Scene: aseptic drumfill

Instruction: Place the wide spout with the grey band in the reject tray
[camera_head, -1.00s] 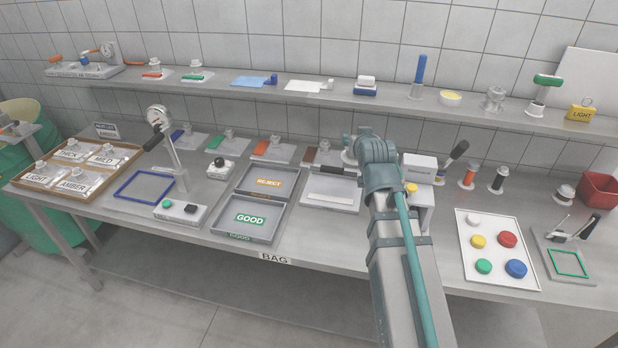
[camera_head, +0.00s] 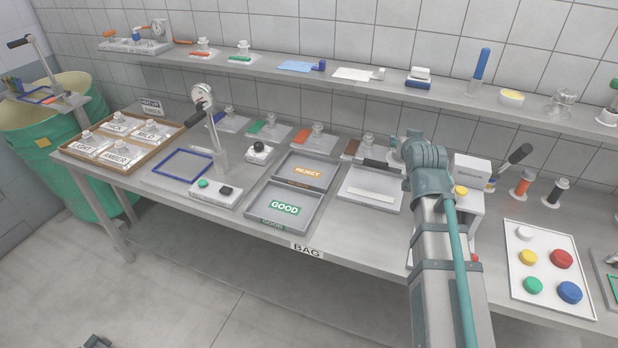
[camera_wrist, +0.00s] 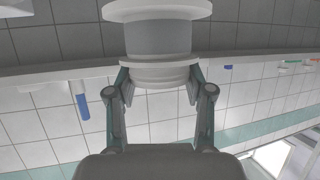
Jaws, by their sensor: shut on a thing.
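In the wrist view, my gripper (camera_wrist: 160,80) is shut on the wide spout (camera_wrist: 158,37). The spout is a thick white part with broad white rims and a grey band around its middle. It fills the top centre between the fingers. In the head view, my arm hides the fingers and most or all of the spout. The reject tray (camera_head: 313,160), a shallow grey tray with an orange REJECT label, is on the bench to the left of my arm. I see no spout in it.
The good tray (camera_head: 262,207) adjoins the reject tray in front. A pale tray (camera_head: 366,181) lies between the reject tray and my arm. A dial gauge stand (camera_head: 213,130) and a blue frame (camera_head: 183,165) are farther left. A shelf (camera_head: 350,83) runs above the bench.

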